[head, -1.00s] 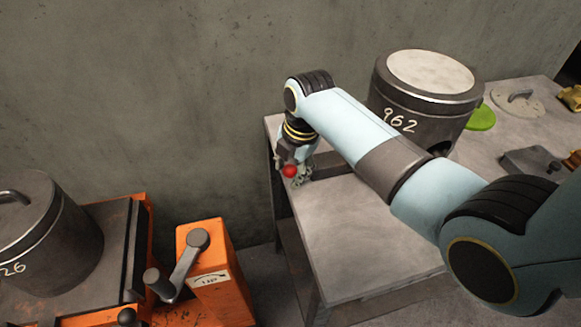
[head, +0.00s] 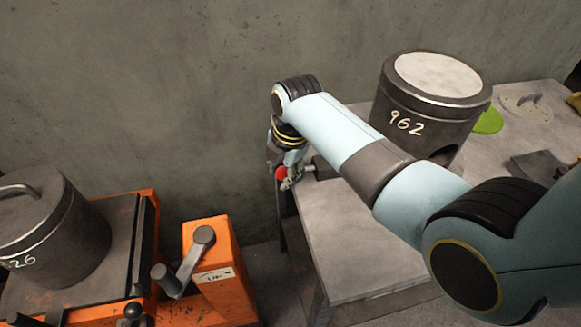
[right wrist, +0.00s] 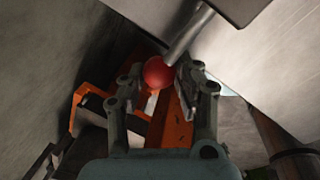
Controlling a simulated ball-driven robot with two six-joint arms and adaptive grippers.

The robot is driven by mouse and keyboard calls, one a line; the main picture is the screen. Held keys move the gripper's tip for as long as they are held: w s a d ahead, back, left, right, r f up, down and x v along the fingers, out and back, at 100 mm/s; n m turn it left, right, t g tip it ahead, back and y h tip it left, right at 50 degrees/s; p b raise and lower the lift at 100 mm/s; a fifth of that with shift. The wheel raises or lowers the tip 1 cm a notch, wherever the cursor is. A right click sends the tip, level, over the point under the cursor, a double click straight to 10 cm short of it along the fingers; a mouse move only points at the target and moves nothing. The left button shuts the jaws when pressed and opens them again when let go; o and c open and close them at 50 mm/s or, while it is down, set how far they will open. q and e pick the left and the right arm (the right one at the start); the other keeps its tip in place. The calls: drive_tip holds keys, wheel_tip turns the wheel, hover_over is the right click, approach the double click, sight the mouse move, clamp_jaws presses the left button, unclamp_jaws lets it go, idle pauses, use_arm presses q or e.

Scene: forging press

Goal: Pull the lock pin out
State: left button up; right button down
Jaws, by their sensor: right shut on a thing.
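The lock pin shows as a red ball knob (head: 281,173) on a grey rod, off the left end of the table. In the right wrist view the red knob (right wrist: 158,73) sits between the fingertips, and the grey rod (right wrist: 188,38) runs up and right to a dark block (right wrist: 235,8). My right gripper (head: 286,174) is shut on the knob; in the right wrist view the fingers (right wrist: 160,90) stand on both sides of it. I cannot tell whether the rod's far end is still inside the block. My left gripper is not in view.
A dark cylinder marked 962 (head: 425,125) stands on the grey table (head: 355,245). At lower left, a similar cylinder (head: 55,235) stands on an orange lift (head: 222,275) with a crank lever (head: 190,262). Floor shows between table and lift. A wall is behind.

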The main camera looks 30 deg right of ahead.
drive_tip(key=c, duration=1.2)
unclamp_jaws()
drive_tip(key=shift+w+a, duration=0.15)
drive_tip(key=shift+r, duration=0.15)
wheel_tip(320, 180, up, 12)
drive_tip(key=s, duration=0.2)
drive_tip(key=shift+d, duration=0.35)
drive_tip(key=shift+s+f, duration=0.1)
drive_tip(key=shift+f, duration=0.1)
